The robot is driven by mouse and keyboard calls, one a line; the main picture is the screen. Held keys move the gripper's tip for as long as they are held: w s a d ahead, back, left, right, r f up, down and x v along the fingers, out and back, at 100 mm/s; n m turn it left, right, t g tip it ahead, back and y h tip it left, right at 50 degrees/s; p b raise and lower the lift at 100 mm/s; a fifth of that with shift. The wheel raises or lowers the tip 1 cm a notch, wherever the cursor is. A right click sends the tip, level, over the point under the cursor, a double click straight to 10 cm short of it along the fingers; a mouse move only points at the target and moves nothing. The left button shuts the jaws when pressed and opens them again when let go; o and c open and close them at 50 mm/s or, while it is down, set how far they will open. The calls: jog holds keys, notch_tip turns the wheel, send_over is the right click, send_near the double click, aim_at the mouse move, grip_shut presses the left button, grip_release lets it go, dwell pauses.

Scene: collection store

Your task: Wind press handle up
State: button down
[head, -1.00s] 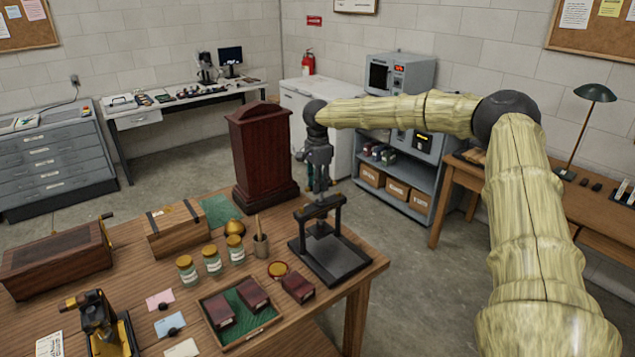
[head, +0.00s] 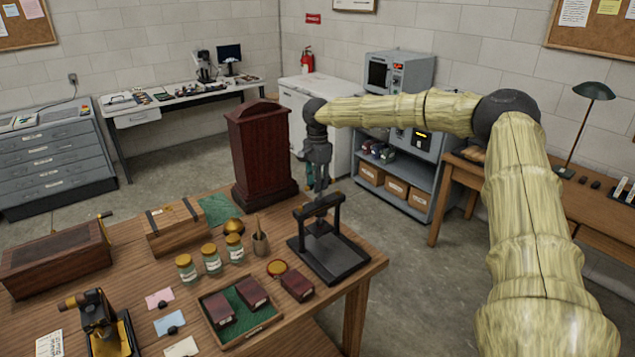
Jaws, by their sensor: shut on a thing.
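The press (head: 333,262) is a small black frame with a flat base and a crossbar, standing at the right corner of the wooden table. My gripper (head: 320,190) points down over the crossbar. It is shut on the press handle at the top of the screw, and its fingers hide most of the handle. A platen shows just below the crossbar, above the base.
A dark red wooden cabinet (head: 262,155) stands close to the left of my gripper. A pot with a brush (head: 260,241), several jars and a green-lined tray (head: 232,335) with dark red boxes are left of the press.

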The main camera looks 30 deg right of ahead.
dwell(0.7)
jog(key=c, duration=1.6)
grip_release()
notch_tip(320, 180, up, 12)
